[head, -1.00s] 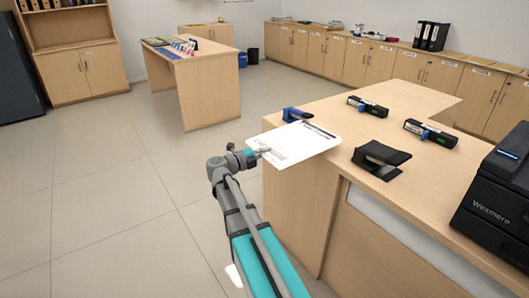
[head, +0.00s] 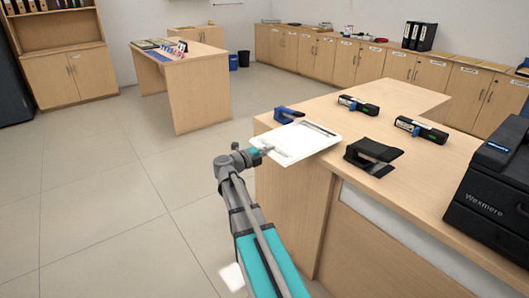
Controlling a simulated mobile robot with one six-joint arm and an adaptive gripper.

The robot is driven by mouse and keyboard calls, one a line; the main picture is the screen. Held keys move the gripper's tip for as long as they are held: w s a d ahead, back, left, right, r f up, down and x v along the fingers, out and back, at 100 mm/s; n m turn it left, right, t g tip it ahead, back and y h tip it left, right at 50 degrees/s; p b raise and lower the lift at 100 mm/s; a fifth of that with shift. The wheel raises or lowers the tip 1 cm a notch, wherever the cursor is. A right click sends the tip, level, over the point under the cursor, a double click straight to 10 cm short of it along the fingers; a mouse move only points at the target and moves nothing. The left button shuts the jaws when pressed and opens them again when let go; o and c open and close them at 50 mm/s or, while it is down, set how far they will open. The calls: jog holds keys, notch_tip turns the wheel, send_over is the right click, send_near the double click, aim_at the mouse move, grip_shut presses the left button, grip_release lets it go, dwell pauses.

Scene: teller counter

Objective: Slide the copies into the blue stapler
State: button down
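The copies (head: 297,143) are a white sheet or thin stack with a darker printed band near the far right edge. They lie nearly level at the counter's near left corner, partly past its edge; I cannot tell whether they touch the top. My gripper (head: 264,150) is at their left edge and appears shut on them; its fingertips are small and partly hidden. The blue stapler (head: 287,114) stands on the counter just behind the copies, its lower front partly hidden by them. I cannot tell whether any paper edge is in its mouth.
A black desk device (head: 373,157) stands right of the copies on the counter (head: 400,100). Two black devices with blue-green labels (head: 358,105) (head: 421,132) lie farther back. A black printer (head: 490,195) stands at the right. Open floor (head: 90,210) lies to the left.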

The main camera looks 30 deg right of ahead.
jog(key=shift+w+d+f+b, duration=0.1)
jog(key=shift+d+f+b, duration=0.2)
jog(key=shift+d, duration=0.65)
jog(key=shift+w+d+f+b, duration=0.1)
jog(key=shift+d+f+b, duration=0.2)
jog(key=shift+d, duration=0.7)
jog(key=shift+d+f+b, duration=0.25)
jog(key=shift+d+f, duration=0.1)
jog(key=shift+d, duration=0.6)
jog(key=shift+w+d+f, duration=0.1)
jog(key=shift+w+d, duration=0.05)
jog(key=shift+d, duration=1.3)
jog(key=shift+w+d, duration=0.1)
jog(key=shift+d, duration=1.35)
jog(key=shift+w+a+f, duration=0.1)
jog(key=shift+w+a, duration=0.05)
jog(key=shift+w, duration=2.05)
jog(key=shift+f+b, duration=0.3)
jog(key=shift+b, duration=0.2)
jog(key=shift+a, duration=0.1)
jog(key=c, duration=0.7)
grip_release()
jog(key=shift+a, duration=0.15)
